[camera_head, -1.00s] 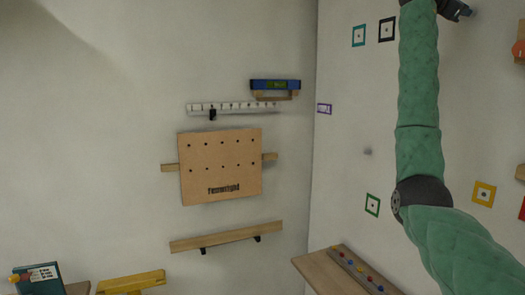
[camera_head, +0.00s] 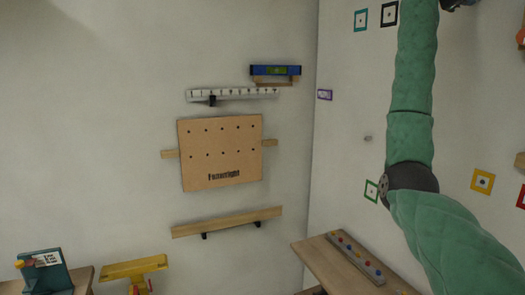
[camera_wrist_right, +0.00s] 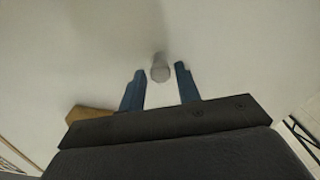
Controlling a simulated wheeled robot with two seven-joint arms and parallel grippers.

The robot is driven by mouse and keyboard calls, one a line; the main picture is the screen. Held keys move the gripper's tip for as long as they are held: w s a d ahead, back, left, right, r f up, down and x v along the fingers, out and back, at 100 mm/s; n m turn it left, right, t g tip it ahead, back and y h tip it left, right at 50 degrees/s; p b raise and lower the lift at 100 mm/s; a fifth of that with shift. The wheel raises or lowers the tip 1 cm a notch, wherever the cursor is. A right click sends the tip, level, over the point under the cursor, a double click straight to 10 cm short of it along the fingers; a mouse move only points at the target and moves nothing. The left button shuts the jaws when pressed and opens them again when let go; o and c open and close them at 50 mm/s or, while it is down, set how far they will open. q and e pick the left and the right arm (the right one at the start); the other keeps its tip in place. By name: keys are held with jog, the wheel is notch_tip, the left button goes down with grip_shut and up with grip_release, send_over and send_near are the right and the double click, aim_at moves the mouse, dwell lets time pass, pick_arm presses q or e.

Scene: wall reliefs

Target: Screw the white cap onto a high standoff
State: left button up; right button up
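My right arm runs up the right side of the head view. Only a dark bit of its end (camera_head: 456,4) shows at the top edge. In the right wrist view my right gripper (camera_wrist_right: 159,69) is open, with two blue fingers apart. A pale grey-white round piece (camera_wrist_right: 160,70) shows between the fingertips, with a gap on each side. I cannot tell whether it is the cap or a standoff. A small grey knob (camera_head: 368,139) sticks out of the right wall in the head view, possibly a standoff. My left gripper is not in view.
A pegboard (camera_head: 220,165), a white rail (camera_head: 232,94), a blue level (camera_head: 275,70) and a wooden shelf (camera_head: 228,221) are on the left wall. A wooden ledge (camera_head: 330,265) with a grey strip of coloured knobs stands low on the right. Coloured square frames mark the right wall.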

jog(key=n, duration=0.5)
jog(key=shift+n, duration=0.4)
jog(key=n+b, duration=0.2)
jog(key=n, duration=1.5)
jog(key=shift+s, duration=0.1)
jog(key=shift+c, duration=0.2)
grip_shut()
